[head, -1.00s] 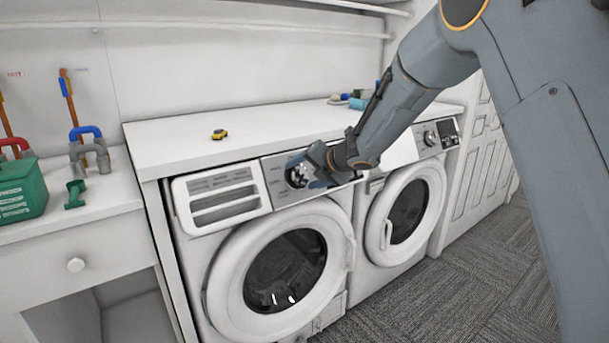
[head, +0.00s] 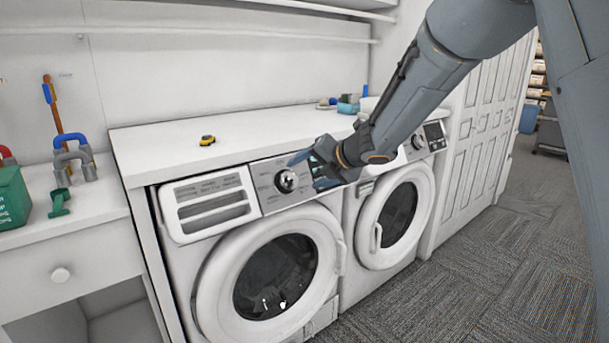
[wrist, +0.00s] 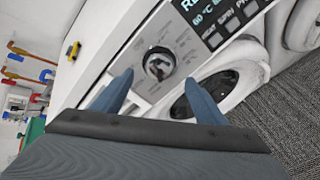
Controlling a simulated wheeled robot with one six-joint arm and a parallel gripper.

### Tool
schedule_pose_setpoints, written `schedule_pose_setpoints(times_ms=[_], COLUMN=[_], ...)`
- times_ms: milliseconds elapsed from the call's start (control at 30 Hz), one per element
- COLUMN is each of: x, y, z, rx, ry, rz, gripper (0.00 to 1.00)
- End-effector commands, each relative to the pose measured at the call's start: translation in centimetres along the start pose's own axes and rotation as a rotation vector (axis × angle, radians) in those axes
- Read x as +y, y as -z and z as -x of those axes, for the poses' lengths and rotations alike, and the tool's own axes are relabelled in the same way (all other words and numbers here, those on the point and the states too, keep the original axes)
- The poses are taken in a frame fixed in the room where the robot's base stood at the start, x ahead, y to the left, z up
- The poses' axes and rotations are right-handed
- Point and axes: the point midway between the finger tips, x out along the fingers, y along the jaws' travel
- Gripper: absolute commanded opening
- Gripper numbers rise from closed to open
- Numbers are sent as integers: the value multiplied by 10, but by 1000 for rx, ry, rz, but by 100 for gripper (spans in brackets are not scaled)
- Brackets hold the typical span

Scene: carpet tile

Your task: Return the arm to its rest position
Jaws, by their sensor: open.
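My gripper (head: 306,170) is open and empty in front of the left washer's control panel, just right of its round knob (head: 287,181). My arm comes in from the upper right. In the wrist view my two blue fingers (wrist: 158,95) are spread apart, with the knob (wrist: 159,64) showing beyond and between them. The fingers look apart from the knob. Part of the panel's display is hidden behind my gripper in the head view.
The left washer (head: 265,275) and right washer (head: 395,215) stand under a white counter (head: 250,130). A yellow toy car (head: 207,140) lies on it. A side table (head: 60,240) at left holds a green box (head: 12,198) and padlocks. Carpet (head: 470,270) is open at right.

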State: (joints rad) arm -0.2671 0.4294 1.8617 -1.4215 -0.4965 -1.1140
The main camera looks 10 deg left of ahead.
Motion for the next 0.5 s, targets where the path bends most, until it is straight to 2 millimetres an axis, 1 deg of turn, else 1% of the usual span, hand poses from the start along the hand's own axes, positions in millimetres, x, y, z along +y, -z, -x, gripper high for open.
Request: schedule_pose_setpoints(times_ms=[200,267,300,367,467,500], x=[0,-4,-8,-21,-57,-77], y=[0,-2,-5,-12,-23,-24], z=[0,3,8,20,56,74], rx=[-1,-12,-28,-69,-183,-238], ry=[1,11,24,60,153,197], rz=[-3,-28,-69,-168,-446,-583], gripper=[66,66,66,66,66,66])
